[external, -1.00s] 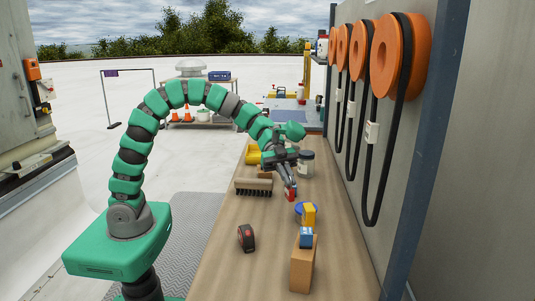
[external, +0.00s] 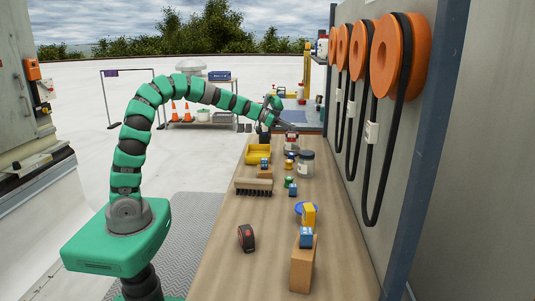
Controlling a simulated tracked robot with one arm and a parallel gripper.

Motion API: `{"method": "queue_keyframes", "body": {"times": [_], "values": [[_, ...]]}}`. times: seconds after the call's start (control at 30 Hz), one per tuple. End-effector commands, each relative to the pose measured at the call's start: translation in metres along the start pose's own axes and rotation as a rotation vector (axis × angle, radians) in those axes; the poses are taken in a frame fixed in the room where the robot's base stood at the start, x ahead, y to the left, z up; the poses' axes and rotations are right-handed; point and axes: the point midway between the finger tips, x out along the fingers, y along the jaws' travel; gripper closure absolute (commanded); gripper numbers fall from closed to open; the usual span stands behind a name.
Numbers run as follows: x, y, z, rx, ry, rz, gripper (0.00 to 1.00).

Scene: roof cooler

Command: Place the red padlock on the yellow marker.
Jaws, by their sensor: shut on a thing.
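My gripper (external: 290,132) is over the far part of the wooden bench, shut on the red padlock (external: 291,138). The padlock is a small red shape below the fingers; a pale jar-like thing with a blue base is close beneath or behind it, and I cannot tell whether they touch. A small yellow thing (external: 289,163) sits on the bench nearer the camera, left of a grey-lidded jar (external: 306,164). It may be the yellow marker, but it is too small to be sure. The padlock is beyond it, apart from it.
On the bench (external: 267,280) are a yellow tray (external: 259,154), a brush (external: 253,187), small green (external: 289,181) and blue (external: 293,190) things, a yellow block (external: 309,214) on a blue disc, a tape measure (external: 246,238) and a tall box (external: 302,268). Hose reels hang along the right wall.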

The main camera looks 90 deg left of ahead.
Motion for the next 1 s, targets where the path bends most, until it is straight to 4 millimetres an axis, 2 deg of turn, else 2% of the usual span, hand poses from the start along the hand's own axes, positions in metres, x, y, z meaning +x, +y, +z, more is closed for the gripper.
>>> {"method": "queue_keyframes", "body": {"times": [0.1, 0.2, 0.4, 0.5, 0.67, 0.83, 1.0], "values": [[-0.006, -0.014, 0.002, -0.017, 0.001, -0.035, 1.0], [-0.004, -0.018, 0.013, -0.024, 0.0, -0.044, 1.0], [0.009, -0.018, 0.047, -0.027, -0.003, -0.046, 1.0], [0.014, -0.019, 0.058, -0.024, -0.002, -0.046, 1.0], [0.018, -0.018, 0.068, -0.024, -0.001, -0.046, 1.0], [0.026, -0.018, 0.088, -0.024, 0.0, -0.045, 1.0], [0.029, -0.018, 0.095, -0.02, 0.001, -0.046, 1.0]]}}
